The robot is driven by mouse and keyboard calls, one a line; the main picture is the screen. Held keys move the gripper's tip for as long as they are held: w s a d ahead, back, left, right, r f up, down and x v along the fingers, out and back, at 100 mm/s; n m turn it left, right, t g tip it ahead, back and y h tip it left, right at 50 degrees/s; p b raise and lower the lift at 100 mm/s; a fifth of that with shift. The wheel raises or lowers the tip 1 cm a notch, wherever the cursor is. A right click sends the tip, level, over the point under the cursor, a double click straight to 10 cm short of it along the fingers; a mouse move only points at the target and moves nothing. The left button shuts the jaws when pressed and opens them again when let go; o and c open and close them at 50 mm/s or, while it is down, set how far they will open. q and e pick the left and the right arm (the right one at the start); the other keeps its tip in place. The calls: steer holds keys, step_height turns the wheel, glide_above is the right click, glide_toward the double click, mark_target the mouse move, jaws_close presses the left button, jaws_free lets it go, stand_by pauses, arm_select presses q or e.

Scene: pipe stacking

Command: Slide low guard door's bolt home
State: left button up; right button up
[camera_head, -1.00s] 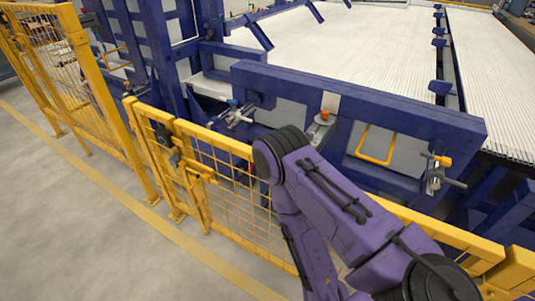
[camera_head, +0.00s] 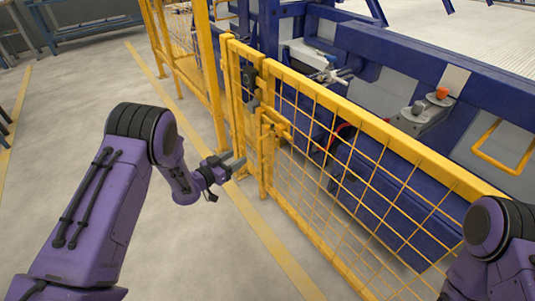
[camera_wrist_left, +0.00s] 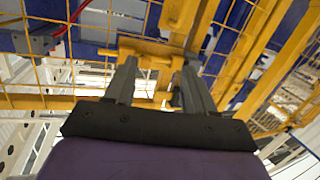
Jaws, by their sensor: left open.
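The low yellow mesh guard door (camera_head: 335,150) stands in front of the blue machine. Its yellow bolt (camera_head: 273,122) sits by the posts at the door's left end. My left gripper (camera_head: 226,177) is open and empty, left of the bolt and a little below it in the head view. In the left wrist view, the open fingers (camera_wrist_left: 158,72) point at the yellow bolt bar (camera_wrist_left: 140,56), which lies across beyond their tips. I cannot tell if they touch it. My right arm shows at the lower right of the head view; its gripper is out of view.
A taller yellow mesh fence (camera_head: 180,45) runs away to the back left. The blue machine (camera_head: 400,65) with an orange-topped fitting (camera_head: 442,93) stands behind the door. The grey floor (camera_head: 60,130) on the left is clear, with a yellow line along the fence.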

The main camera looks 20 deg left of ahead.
mark_target(264, 129)
arm_select(q)
steer(key=w+d+r+m+h+b, duration=0.1)
steer(key=w+d, duration=0.1)
steer(key=w, duration=0.2)
steer(key=w+d+r+m+h+b, duration=0.1)
steer(key=w+d+r+m+h, duration=0.1)
steer(key=w, duration=0.2)
steer(key=w+d+r+m+h+b, duration=0.1)
steer(key=w+d+m, duration=0.1)
steer(key=w, duration=0.2)
steer(key=shift+w+d+r+g, duration=0.3)
steer(key=shift+r, duration=0.05)
arm_select(e)
step_height(264, 129, down, 5)
steer(key=shift+s+f, duration=0.1)
steer(key=shift+f, duration=0.1)
arm_select(q)
jaws_close()
steer(key=shift+a, duration=0.1)
